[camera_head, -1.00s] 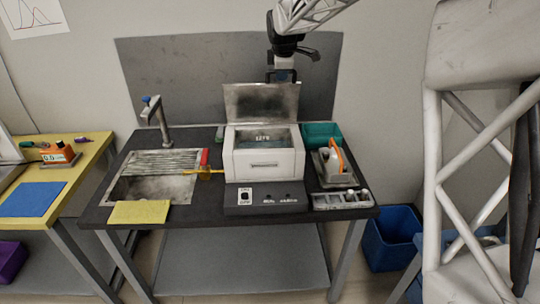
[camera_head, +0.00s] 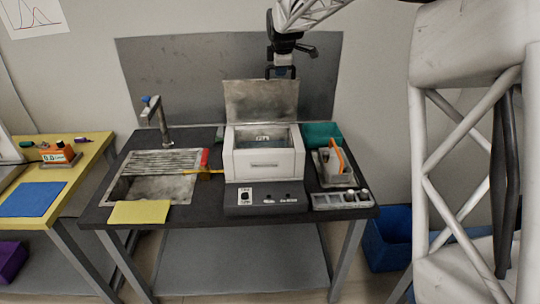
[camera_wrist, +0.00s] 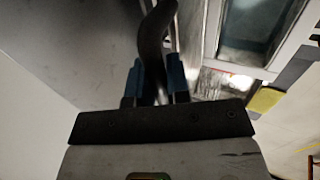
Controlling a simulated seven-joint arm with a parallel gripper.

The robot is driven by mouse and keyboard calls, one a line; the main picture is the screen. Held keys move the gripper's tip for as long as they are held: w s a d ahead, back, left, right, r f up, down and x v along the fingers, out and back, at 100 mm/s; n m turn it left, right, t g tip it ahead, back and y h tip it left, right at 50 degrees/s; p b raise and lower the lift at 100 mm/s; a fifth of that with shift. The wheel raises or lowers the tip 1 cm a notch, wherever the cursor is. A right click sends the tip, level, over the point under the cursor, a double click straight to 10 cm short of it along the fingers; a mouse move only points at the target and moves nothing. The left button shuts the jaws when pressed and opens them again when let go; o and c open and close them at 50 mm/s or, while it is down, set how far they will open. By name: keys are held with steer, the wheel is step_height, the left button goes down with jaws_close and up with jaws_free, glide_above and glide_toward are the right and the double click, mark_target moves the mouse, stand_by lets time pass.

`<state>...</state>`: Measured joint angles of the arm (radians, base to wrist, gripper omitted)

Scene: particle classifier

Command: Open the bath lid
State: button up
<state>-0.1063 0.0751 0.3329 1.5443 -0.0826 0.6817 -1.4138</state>
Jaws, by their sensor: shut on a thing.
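The white bath (camera_head: 264,165) stands on the black-topped table, and its inside shows from above. Its grey lid (camera_head: 262,101) stands about upright at the back edge, swung open. My gripper (camera_head: 281,73) is at the lid's top edge, towards its right half. In the wrist view my gripper (camera_wrist: 158,82) has its blue fingers shut on a dark curved bar, the lid handle (camera_wrist: 153,45). The open bath (camera_wrist: 250,32) shows at upper right there. The handle is hard to make out in the head view.
A sink with a tap (camera_head: 156,120) is on the left of the table, with a yellow cloth (camera_head: 139,212) in front. A teal bin (camera_head: 322,133) and an orange-handled device (camera_head: 336,158) stand to the right. A grey panel (camera_head: 180,80) is close behind the lid.

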steer(key=shift+w, duration=0.4)
steer(key=shift+w+r+t, duration=0.1)
steer(key=shift+w+t, duration=0.3)
steer(key=shift+w, duration=1.2)
steer(key=o, duration=0.7)
steer(key=shift+s+r, duration=0.1)
steer(key=shift+r, duration=0.05)
steer(key=shift+v, duration=3.35)
